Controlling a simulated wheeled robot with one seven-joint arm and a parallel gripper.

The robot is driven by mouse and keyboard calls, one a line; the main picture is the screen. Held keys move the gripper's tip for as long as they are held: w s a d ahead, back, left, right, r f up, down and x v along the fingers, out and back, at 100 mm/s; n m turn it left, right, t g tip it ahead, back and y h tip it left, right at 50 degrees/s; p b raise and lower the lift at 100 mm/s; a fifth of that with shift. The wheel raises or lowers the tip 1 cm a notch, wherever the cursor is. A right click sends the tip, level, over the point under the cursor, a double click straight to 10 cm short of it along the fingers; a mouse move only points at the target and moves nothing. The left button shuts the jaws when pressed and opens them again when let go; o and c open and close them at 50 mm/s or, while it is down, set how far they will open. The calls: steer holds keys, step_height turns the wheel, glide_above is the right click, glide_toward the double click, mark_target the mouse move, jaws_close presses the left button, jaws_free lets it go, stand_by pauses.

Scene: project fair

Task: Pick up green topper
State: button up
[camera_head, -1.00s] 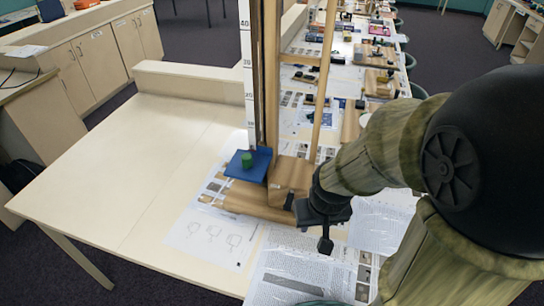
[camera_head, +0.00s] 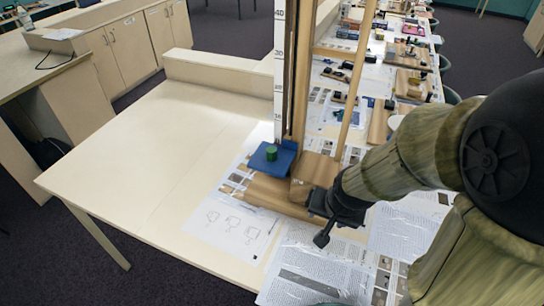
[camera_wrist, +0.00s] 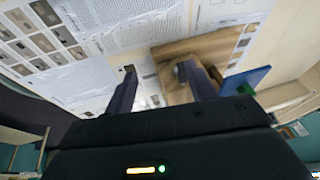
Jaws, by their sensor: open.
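The green topper (camera_head: 271,153) is a small green cylinder standing upright on a blue platform (camera_head: 264,165) at the front of a tall wooden stand. In the wrist view, the topper (camera_wrist: 246,89) shows only partly above the dark gripper body, beside the blue platform (camera_wrist: 251,76). My gripper (camera_head: 320,238) is to the right of the topper and nearer the camera, beside the stand's wooden base. In the wrist view, my gripper (camera_wrist: 156,70) has its two fingers apart with nothing held. The topper lies outside the fingers, to the right.
The wooden stand's upright post and a white number scale (camera_head: 279,70) rise behind the platform. Its wooden block (camera_head: 314,172) is between platform and gripper. Printed sheets (camera_head: 232,227) lie in front. The table's left part (camera_head: 150,150) is clear. Other projects line the table behind.

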steer(key=w+a+f+m+t+y+b, duration=0.2)
steer(key=w+a+f+m+t+b, duration=0.15)
steer(key=w+a+m, duration=0.6)
step_height(320, 180, up, 8)
steer(key=a+m+t+b, duration=0.1)
steer(key=m+t+b, duration=0.3)
steer(key=m, duration=1.7)
steer(key=shift+s+a+f+t, duration=0.15)
steer(key=shift+s+t, duration=0.3)
steer(key=shift+t, duration=0.5)
steer(key=shift+w, duration=0.1)
steer(key=p, duration=0.9)
glide_toward(273, 153)
steer(key=p+x, duration=0.2)
steer(key=x, duration=0.4)
